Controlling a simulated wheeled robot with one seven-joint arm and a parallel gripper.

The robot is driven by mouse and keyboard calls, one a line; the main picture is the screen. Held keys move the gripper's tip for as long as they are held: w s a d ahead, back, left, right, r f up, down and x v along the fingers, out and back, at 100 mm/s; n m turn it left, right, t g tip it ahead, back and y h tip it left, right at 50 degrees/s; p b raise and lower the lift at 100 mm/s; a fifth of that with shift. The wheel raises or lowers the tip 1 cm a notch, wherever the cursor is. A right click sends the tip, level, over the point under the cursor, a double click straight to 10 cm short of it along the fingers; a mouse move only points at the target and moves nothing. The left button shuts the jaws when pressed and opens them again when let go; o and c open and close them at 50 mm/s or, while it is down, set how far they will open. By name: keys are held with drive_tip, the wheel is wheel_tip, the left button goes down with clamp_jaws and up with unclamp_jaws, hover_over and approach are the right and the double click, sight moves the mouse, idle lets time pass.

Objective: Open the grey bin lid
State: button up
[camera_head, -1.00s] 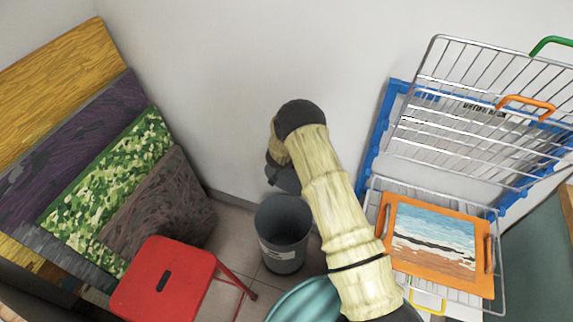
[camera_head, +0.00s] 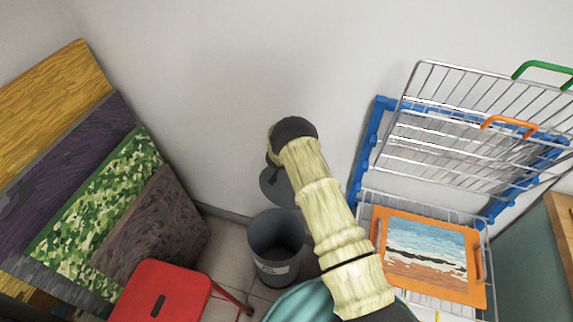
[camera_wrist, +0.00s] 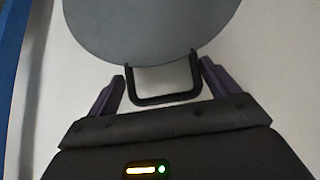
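The grey bin (camera_head: 278,262) stands on the floor, its mouth uncovered and its inside dark. The round grey lid (camera_head: 272,190) is raised and tilted above the bin's back rim; whether it is joined to the bin is not clear. In the wrist view the lid (camera_wrist: 150,25) fills the upper middle, with a black U-shaped handle (camera_wrist: 165,98) towards me. In the head view my arm hides most of the gripper.
A red stool (camera_head: 160,292) stands at front left, near the bin. Coloured boards (camera_head: 105,190) lean on the left wall. At right is a wire rack (camera_head: 470,110) with an orange-framed picture (camera_head: 428,255). A teal round object (camera_head: 300,302) is at the bottom.

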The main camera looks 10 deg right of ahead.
drive_tip(key=shift+w+d, duration=0.1)
drive_tip(key=shift+d, duration=0.25)
drive_tip(key=shift+a+f, duration=0.1)
drive_tip(key=shift+a, duration=0.2)
drive_tip(key=shift+a, duration=0.1)
drive_tip(key=shift+s+r, duration=0.2)
drive_tip(key=shift+s, duration=0.05)
drive_tip(key=v, duration=1.6)
drive_tip(key=shift+s+r+b, duration=0.25)
drive_tip(key=shift+r+b, duration=0.05)
drive_tip(key=shift+b, duration=0.05)
